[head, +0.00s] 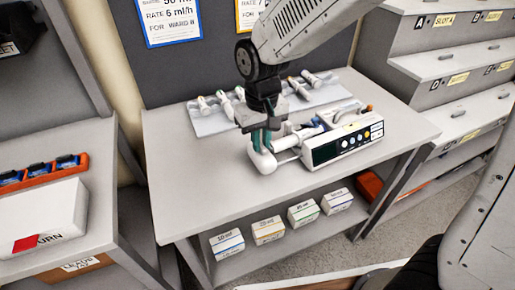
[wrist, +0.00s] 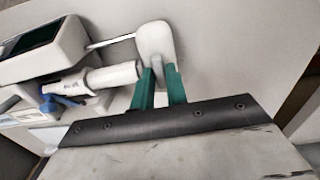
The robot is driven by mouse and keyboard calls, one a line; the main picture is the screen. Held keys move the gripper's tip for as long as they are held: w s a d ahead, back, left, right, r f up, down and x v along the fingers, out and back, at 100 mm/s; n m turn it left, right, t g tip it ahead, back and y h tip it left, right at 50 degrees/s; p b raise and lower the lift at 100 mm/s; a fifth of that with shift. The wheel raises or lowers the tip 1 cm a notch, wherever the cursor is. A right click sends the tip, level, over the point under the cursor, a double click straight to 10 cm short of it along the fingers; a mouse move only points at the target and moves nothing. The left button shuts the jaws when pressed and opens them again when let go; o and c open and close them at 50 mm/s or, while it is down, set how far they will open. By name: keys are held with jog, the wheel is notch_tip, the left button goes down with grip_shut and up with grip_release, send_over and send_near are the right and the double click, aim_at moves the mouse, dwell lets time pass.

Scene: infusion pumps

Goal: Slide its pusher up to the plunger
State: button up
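The infusion pump (head: 345,143) stands on the table, a white box with a dark screen and coloured buttons. Its white pusher (head: 263,160) is at the pump's left, on a thin rod; in the wrist view the pusher (wrist: 156,42) is a rounded block. A syringe lies along the pump, and its white plunger (wrist: 112,75) points at the pusher. The plunger's end is close to the pusher; my finger partly hides any gap. My gripper (wrist: 161,72) has its green fingers close together on either side of the pusher's lower part, apparently gripping it; it also shows in the head view (head: 262,138).
A pale tray (head: 210,123) with several syringes lies behind the pump. Boxes (head: 269,230) stand on the shelf below. A side table with an orange tray (head: 40,175) is at left, stepped drawers (head: 450,65) at right. The table's front left is clear.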

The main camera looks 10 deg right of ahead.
jog(key=shift+o, duration=1.1)
jog(key=shift+r, duration=3.55)
